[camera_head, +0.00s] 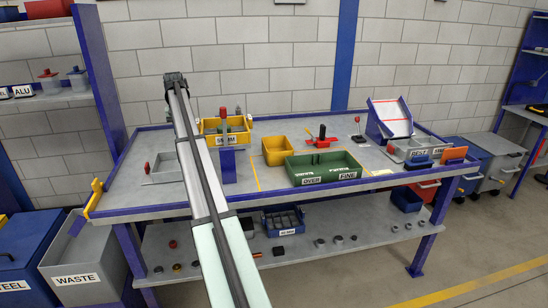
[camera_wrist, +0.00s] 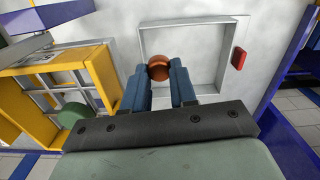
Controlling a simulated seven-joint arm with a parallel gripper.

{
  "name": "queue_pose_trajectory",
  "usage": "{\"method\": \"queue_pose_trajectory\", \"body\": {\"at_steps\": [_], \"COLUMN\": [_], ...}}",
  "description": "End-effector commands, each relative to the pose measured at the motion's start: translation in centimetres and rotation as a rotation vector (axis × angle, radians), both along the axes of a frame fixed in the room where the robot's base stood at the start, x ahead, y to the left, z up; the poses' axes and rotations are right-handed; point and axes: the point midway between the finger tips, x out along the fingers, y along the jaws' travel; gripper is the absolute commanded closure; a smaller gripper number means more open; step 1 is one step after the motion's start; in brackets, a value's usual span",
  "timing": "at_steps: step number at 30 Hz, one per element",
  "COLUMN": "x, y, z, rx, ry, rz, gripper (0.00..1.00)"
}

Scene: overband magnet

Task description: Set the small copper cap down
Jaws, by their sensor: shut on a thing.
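The small copper cap (camera_wrist: 158,68) is a round, orange-brown piece held between the blue fingertips of my gripper (camera_wrist: 159,76). My gripper is shut on it. In the wrist view the cap shows against the left part of a shallow grey tray (camera_wrist: 232,30). How high the cap is above the tray floor I cannot tell. The grey tray (camera_head: 163,178) also shows in the head view, on the left of the bench, partly behind my arm. In the head view the fingers and the cap are not clearly visible.
A yellow screen box (camera_wrist: 98,62) on a blue post stands close to my gripper, also in the head view (camera_head: 210,125). A red knob (camera_wrist: 239,58) sits beside the tray. A green two-part bin (camera_head: 325,168) and a yellow bin (camera_head: 277,151) stand mid-bench.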

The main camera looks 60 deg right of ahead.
Motion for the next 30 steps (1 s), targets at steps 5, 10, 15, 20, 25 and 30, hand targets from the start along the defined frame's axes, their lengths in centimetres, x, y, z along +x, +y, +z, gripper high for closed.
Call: {"method": "queue_pose_trajectory", "body": {"at_steps": [5, 10, 15, 20, 25, 30], "x": [-5.2, -8.3, -9.9, -11.1, -12.2, -13.0], "y": [3.5, 9.1, 16.0, 22.8, 29.4, 35.5], "z": [-1.6, -2.7, -3.6, -4.3, -4.9, -5.4], "rx": [0.003, 0.003, 0.002, -0.001, -0.003, -0.005], "ry": [0.01, 0.013, 0.011, 0.007, 0.001, -0.004], "rz": [-0.108, -0.139, -0.102, -0.029, 0.053, 0.136], "gripper": [1.0, 1.0, 1.0, 1.0, 1.0, 1.0]}}
